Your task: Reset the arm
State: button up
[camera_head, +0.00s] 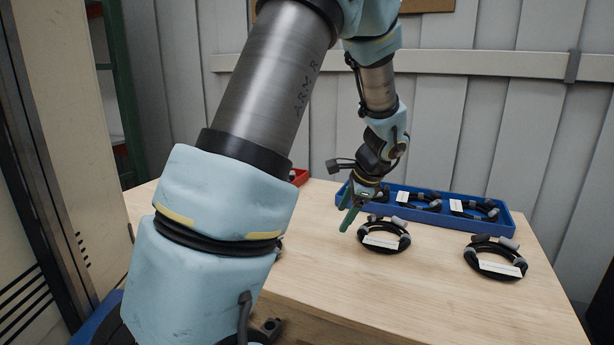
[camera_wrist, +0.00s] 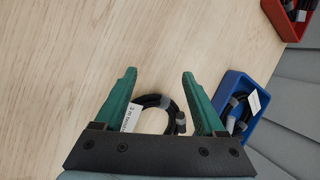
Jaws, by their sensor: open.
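My gripper (camera_head: 349,208) hangs over the table near the front edge of the blue tray. Its green fingers are apart and empty in the wrist view (camera_wrist: 157,82). A coiled black cable with a white label (camera_head: 384,236) lies on the table just right of and below my gripper; part of a coil (camera_wrist: 166,105) shows between and behind the fingers in the wrist view. Another coiled cable (camera_head: 495,258) lies further right on the table. My arm spans the left and middle of the head view and hides part of the table.
The blue tray (camera_head: 513,222) at the back of the wooden table (camera_head: 440,300) holds several coiled cables. A red bin (camera_head: 300,177) stands at the back left, partly hidden by my arm; it shows in the wrist view (camera_wrist: 283,22). A panelled wall stands behind. The table's front right is clear.

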jog(key=s+a+r+n+g+h+p, duration=0.2)
jog(key=s+a+r+n+h+p, duration=0.1)
jog(key=s+a+n, duration=1.3)
jog(key=shift+s+r+n+g+p, duration=0.15)
jog(key=shift+r+n+g+p, duration=0.2)
jog(key=shift+r, duration=0.35)
jog(key=shift+a, duration=0.1)
